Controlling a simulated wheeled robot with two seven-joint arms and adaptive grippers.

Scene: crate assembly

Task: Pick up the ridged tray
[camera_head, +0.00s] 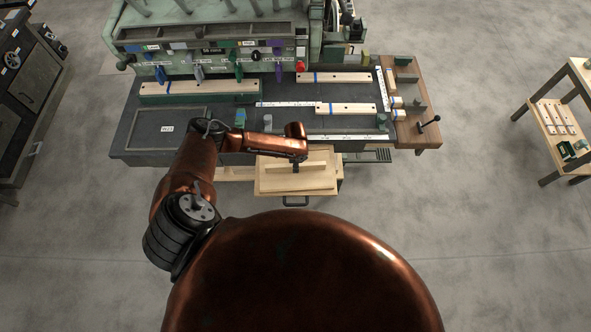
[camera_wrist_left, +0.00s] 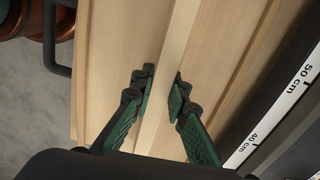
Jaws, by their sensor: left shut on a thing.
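The ridged tray (camera_head: 268,183) is a pale wooden panel with a raised strip along its middle, just off the front edge of the dark bench. It also fills much of the left wrist view (camera_wrist_left: 112,60). My left gripper (camera_head: 295,168) reaches down onto the strip from above. In the left wrist view, its green-padded fingers (camera_wrist_left: 163,95) are closed on either side of the strip. I cannot tell whether the tray rests on the wooden piece beneath it or is slightly raised. My right gripper is in neither view.
The dark bench (camera_head: 225,130) holds several wooden bars, such as one with a blue band (camera_head: 345,108), and white measuring strips (camera_head: 350,138). A black handle (camera_head: 296,203) shows below the tray. A wooden shelf (camera_head: 560,125) stands far right.

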